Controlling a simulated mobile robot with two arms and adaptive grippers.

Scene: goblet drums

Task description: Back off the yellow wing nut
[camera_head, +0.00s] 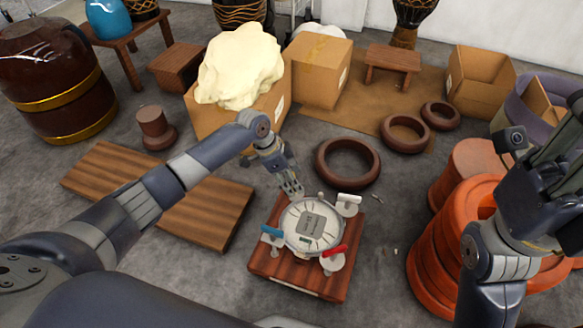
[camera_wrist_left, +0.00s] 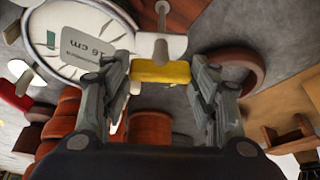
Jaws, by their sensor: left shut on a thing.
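The yellow wing nut (camera_wrist_left: 160,72) is a small bar seen between the fingers of my left gripper (camera_wrist_left: 161,68) in the left wrist view. The gripper is shut on it, one finger at each end. In the head view my left gripper (camera_head: 291,189) reaches down at the far edge of a round white drum head (camera_head: 296,238) and hides the yellow nut. The head carries a grey "16 cm" label (camera_wrist_left: 88,47). Blue (camera_head: 272,231), red (camera_head: 335,251) and white (camera_head: 349,198) handles stand around its rim. My right gripper (camera_head: 560,145) is raised at the right; its fingers are unclear.
The drum head sits on a wooden board (camera_head: 263,262). Brown rings (camera_head: 348,178) lie beyond it, and a wooden platform (camera_head: 213,232) is at left. Orange drum shells (camera_head: 425,270) stand at right, close to my right arm. Small bits (camera_head: 396,252) lie on open grey floor.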

